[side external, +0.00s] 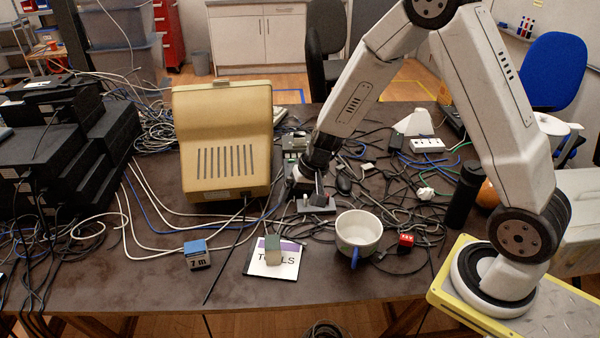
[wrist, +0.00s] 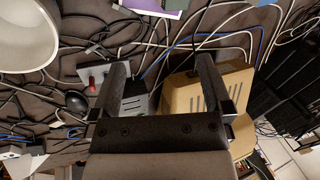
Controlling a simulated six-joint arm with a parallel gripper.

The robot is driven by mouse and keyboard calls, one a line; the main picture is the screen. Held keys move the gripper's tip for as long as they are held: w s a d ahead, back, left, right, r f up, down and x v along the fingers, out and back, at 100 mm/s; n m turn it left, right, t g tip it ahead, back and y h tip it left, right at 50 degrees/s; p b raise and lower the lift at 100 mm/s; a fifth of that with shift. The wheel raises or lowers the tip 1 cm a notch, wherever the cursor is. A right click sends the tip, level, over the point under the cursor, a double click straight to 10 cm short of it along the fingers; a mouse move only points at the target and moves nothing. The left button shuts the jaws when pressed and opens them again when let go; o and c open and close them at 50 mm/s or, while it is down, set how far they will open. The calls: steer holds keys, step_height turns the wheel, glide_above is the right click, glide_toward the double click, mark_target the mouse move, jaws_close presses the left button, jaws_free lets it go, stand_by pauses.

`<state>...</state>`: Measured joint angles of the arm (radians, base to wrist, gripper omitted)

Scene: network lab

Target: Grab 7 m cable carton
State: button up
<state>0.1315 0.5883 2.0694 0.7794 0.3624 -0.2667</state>
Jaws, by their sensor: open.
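The 7 m cable carton (side external: 197,254) is a small box with a blue top and a grey front marked "7 m". It stands on the table at the front left in the side view. My gripper (side external: 308,190) is well to its right and farther back, beside the beige monitor-like case. In the wrist view my gripper (wrist: 162,62) is open, with two dark fingers apart and nothing held between them. A small bluish edge at that view's top may be the carton; too little shows to tell.
The beige case (side external: 222,140) stands behind the carton. A TOOLS card (side external: 287,268) with a green-topped box (side external: 272,248) lies right of the carton. A mug (side external: 358,232) and a red-topped box (side external: 405,241) are farther right. Loose cables (side external: 125,215) cross the table.

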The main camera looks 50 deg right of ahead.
steer(key=w+a+f+m+y, duration=0.5)
steer(key=w+a+f+m, duration=0.1)
steer(key=a+m, duration=0.2)
steer(key=m+t+y, duration=0.3)
steer(key=m+t, duration=0.1)
steer(key=m, duration=0.5)
glide_toward(196, 246)
steer(key=a+f, duration=0.1)
steer(key=shift+w+a+f+m+y, duration=0.15)
steer(key=shift+w+f+m+y, duration=0.1)
steer(key=shift+w, duration=0.1)
steer(key=shift+w+a+f+m+y, duration=0.1)
steer(key=shift+w+a+m+y, duration=0.05)
steer(key=shift+w+m+y, duration=0.15)
steer(key=shift+w+a, duration=0.1)
steer(key=shift+x, duration=1.2)
steer(key=shift+x, duration=2.6)
steer(key=shift+f, duration=0.1)
steer(key=shift+c, duration=0.2)
